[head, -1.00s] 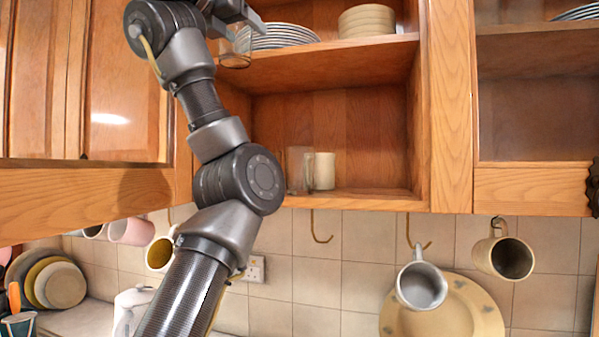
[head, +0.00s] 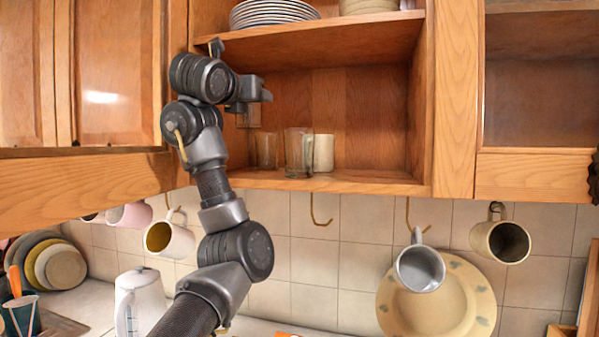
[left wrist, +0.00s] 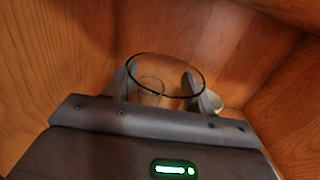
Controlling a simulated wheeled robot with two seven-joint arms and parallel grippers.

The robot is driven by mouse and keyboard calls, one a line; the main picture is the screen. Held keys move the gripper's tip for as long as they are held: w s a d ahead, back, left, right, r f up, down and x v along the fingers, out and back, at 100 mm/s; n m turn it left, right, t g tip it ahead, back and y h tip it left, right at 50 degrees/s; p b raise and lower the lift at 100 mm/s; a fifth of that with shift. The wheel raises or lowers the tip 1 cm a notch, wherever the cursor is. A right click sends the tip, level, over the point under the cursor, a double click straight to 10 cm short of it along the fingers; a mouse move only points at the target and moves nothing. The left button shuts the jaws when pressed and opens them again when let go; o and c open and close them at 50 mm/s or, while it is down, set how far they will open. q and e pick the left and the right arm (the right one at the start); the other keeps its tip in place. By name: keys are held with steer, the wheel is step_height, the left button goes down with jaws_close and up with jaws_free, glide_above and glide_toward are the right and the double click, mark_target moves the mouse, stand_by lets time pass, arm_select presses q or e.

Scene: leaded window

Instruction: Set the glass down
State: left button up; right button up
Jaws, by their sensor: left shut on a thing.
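My left gripper (head: 250,101) reaches into the lower compartment of the open cabinet and is shut on a clear glass (head: 250,118). The glass looks upright and hangs above the lower shelf (head: 345,182); it is faint against the wood. In the left wrist view its round rim (left wrist: 165,54) shows between the two fingers of the gripper (left wrist: 160,85). Another clear glass (head: 266,150) stands on the shelf below and slightly right of the held one. My right gripper is not in view.
A glass mug (head: 298,153) and a cream mug (head: 324,153) stand on the shelf, right of the clear glass. The shelf is clear further right. The upper shelf (head: 320,45) with stacked plates (head: 272,13) is above. Mugs hang on hooks below the cabinet.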

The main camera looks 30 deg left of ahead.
mark_target(252, 123)
arm_select(q)
steer(key=shift+s+d+f, duration=0.1)
steer(key=shift+d+f, duration=0.1)
steer(key=shift+f, duration=0.15)
step_height(252, 123, down, 5)
steer(key=shift+a+p, duration=0.15)
steer(key=shift+p, duration=0.3)
steer(key=shift+f, duration=0.15)
step_height(252, 123, down, 3)
steer(key=shift+f+p, duration=0.15)
steer(key=shift+p, duration=0.25)
steer(key=shift+f, duration=0.4)
steer(key=shift+r, duration=0.1)
